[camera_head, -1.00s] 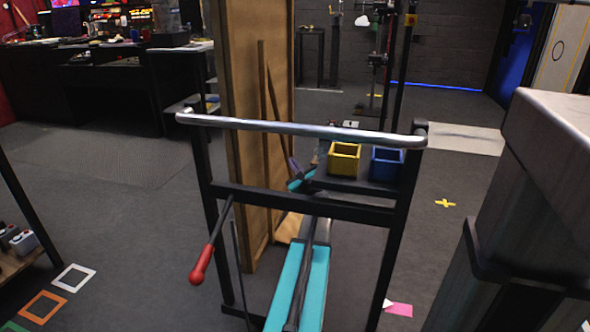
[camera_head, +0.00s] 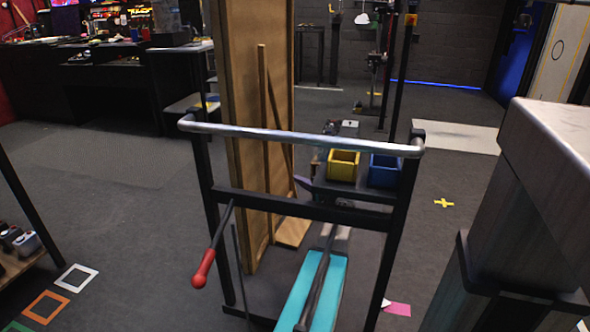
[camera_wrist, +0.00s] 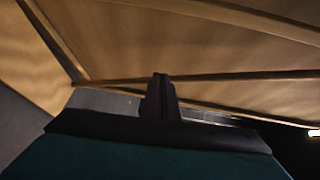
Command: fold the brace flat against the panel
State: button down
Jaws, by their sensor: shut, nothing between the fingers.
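The panel (camera_head: 236,120) is a tall tan wooden flat standing upright behind the cart rail in the head view. The brace (camera_head: 280,117) is a thin wooden frame on the panel's right face, with an upright strip, a slanting strip and a flat foot (camera_head: 292,232). It stands out from the panel at an angle. My gripper (camera_wrist: 160,80) is shut and empty in the wrist view, in front of wooden strips and tan boards. Which strips belong to the brace, and whether the fingertips touch one, I cannot tell.
A grey block-like structure (camera_head: 545,170) fills the right. A shelf (camera_head: 30,255) stands at the left. The floor left of the panel is clear.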

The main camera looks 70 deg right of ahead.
jog(key=s+d+f+p, duration=0.1)
jog(key=s, duration=0.4)
jog(key=shift+s+d+f+m+g+h, duration=0.3)
jog(key=shift+s+d+m+g, duration=0.05)
jog(key=shift+s+m+g, duration=0.05)
jog(key=shift+w, duration=0.1)
jog(key=b, duration=0.3)
send_near(290, 168)
jog(key=x, duration=0.4)
jog(key=shift+w+d+f, duration=0.25)
jog(key=shift+w+d+r, duration=0.25)
jog(key=shift+w+d, duration=0.05)
jog(key=shift+w, duration=0.25)
